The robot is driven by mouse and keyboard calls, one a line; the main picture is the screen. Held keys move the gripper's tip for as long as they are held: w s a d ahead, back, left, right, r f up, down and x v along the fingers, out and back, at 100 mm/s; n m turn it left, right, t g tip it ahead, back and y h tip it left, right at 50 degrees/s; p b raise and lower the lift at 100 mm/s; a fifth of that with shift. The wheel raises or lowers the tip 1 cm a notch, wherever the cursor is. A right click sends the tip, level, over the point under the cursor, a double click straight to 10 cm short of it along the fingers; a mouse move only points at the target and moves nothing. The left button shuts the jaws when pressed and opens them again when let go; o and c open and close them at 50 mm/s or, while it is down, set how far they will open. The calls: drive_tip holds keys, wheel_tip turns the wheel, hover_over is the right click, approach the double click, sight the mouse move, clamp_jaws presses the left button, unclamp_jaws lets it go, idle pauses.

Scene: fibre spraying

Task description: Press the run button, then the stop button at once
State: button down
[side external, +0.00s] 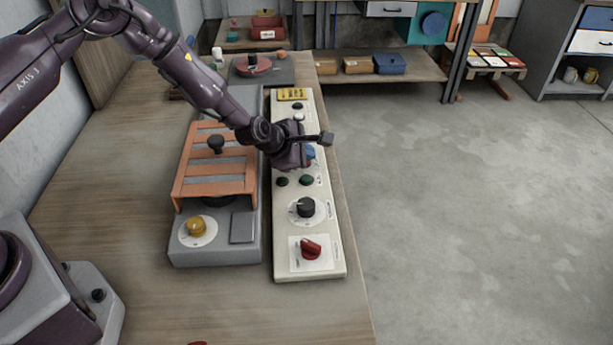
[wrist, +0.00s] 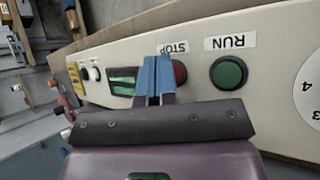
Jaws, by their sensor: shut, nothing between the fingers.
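The white control panel (side external: 282,250) lies along the right side of the bench. In the wrist view, the green run button (wrist: 228,73) sits below its RUN label, clear of my fingers. The red stop button (wrist: 178,73) is just left of it, partly hidden by my fingers. In the side view a green button (side external: 306,181), apparently run, shows in front of my gripper; the stop button is not visible there. My gripper (wrist: 157,62) is shut and empty, its blue fingertips between the small display and the stop button. It also shows over the panel in the side view (side external: 311,153). Contact cannot be told.
A black knob (side external: 305,207) and a red switch (side external: 311,249) stand on the near part of the panel. A grey machine with an orange slatted guard (side external: 216,165) and yellow knob (side external: 196,226) is close on the left. The floor to the right is clear.

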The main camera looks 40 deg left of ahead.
drive_tip(key=shift+r, duration=0.1)
idle(0.3)
drive_tip(key=shift+r, duration=0.7)
drive_tip(key=shift+r, duration=2.5)
